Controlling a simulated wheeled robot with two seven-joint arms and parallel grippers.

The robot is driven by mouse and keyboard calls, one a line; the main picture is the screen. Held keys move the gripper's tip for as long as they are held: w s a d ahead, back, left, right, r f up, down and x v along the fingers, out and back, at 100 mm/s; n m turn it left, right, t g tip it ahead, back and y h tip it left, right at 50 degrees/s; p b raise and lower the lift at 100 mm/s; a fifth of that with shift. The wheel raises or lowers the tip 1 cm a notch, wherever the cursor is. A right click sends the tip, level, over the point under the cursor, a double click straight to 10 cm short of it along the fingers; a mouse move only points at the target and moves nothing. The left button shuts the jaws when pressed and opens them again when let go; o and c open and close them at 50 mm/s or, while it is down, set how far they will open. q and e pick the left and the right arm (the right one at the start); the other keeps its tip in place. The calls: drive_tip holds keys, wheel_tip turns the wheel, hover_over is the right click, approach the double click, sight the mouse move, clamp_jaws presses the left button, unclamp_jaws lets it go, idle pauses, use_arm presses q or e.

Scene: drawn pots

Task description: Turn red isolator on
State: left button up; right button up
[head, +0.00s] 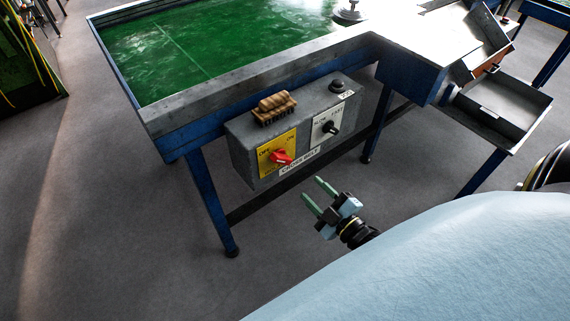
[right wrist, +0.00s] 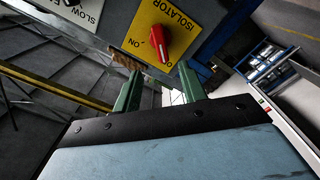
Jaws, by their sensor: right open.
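The red isolator knob (head: 281,159) sits on a yellow plate (head: 266,166) marked OFF and ON, on the front of a grey control box (head: 243,150) under the table edge. In the right wrist view the red knob (right wrist: 159,43) shows close ahead on its yellow plate (right wrist: 181,18). Which label the handle points at is hard to tell. My right gripper (head: 312,188) is open and empty, in front of the box, below and right of the knob, apart from it. Its green fingers (right wrist: 160,69) are spread below the knob in the wrist view. My left gripper is not in view.
A black SLOW/FAST knob (head: 330,127) on a white plate is right of the isolator. A wooden brush (head: 275,108) and a dark button (head: 338,86) are on the box top. Blue table legs (head: 210,205) flank the box. Metal trays (head: 500,110) stick out at right. Floor in front is clear.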

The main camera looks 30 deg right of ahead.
sight(285, 162)
drive_tip(key=w, duration=0.7)
drive_tip(key=shift+a+b, duration=0.25)
drive_tip(key=shift+b, duration=0.15)
drive_tip(key=w, duration=0.4)
drive_tip(key=shift+a+b, duration=0.2)
drive_tip(key=shift+b, duration=0.15)
drive_tip(key=shift+w, duration=0.85)
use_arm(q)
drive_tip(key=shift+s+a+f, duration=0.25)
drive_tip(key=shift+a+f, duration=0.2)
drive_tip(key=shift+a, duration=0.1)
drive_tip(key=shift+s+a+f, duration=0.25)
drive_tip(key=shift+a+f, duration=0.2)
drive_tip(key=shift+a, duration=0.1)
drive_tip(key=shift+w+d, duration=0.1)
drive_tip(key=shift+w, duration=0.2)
use_arm(e)
clamp_jaws()
